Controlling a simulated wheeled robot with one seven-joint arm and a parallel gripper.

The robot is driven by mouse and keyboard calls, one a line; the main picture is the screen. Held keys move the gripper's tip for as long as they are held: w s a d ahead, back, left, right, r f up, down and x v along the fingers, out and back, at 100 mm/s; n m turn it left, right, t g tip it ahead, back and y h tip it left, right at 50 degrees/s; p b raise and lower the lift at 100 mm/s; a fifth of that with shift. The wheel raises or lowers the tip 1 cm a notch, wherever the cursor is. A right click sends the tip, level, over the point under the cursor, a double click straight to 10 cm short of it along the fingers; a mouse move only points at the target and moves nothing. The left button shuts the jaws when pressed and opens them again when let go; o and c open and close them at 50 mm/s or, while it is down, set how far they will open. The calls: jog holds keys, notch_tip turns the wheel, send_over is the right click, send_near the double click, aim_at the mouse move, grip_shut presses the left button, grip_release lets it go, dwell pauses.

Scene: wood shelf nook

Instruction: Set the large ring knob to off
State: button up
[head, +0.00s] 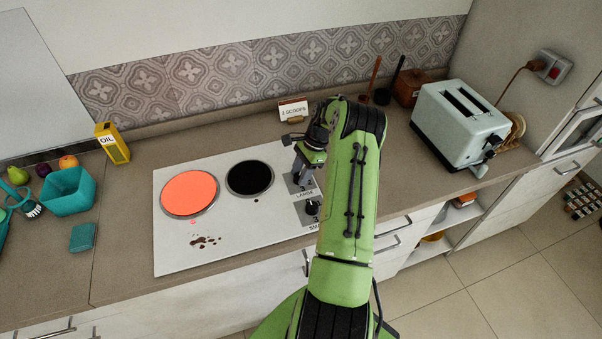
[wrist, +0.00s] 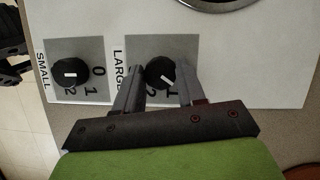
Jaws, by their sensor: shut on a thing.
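The large ring knob (wrist: 158,70) is a round black knob on a grey plate labelled LARGE. It sits between the two fingers of my gripper (wrist: 159,78) in the wrist view, and the gripper is shut on it. Its white mark slants to the lower right, towards the 1. The 2 and 1 show below it; a finger covers the plate's right side, and no 0 shows there. In the head view my gripper (head: 300,176) is at the LARGE plate and mostly hides the knob. The larger ring (head: 190,193) glows orange-red.
The small ring knob (wrist: 70,74) is close by on its own plate. The smaller ring (head: 250,178) is black. A dark spill (head: 205,241) lies on the white hob (head: 170,250). A 2 SCOOPS sign (head: 293,110) stands behind; a toaster (head: 460,125) is at right.

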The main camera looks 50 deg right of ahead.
jog(key=n, duration=0.1)
jog(key=n+g, duration=0.1)
jog(key=n, duration=0.1)
jog(key=shift+w+n+b, duration=0.2)
jog(key=shift+n+b, duration=0.1)
jog(key=shift+b, duration=0.05)
jog(key=shift+n+g+b, duration=0.35)
jog(key=shift+n+g, duration=0.45)
jog(key=shift+n, duration=0.9)
jog(key=o, duration=1)
jog(key=v, duration=0.7)
jog(key=shift+w+d+r+p, duration=0.1)
jog(key=shift+r+p, duration=0.15)
jog(key=shift+p, duration=0.1)
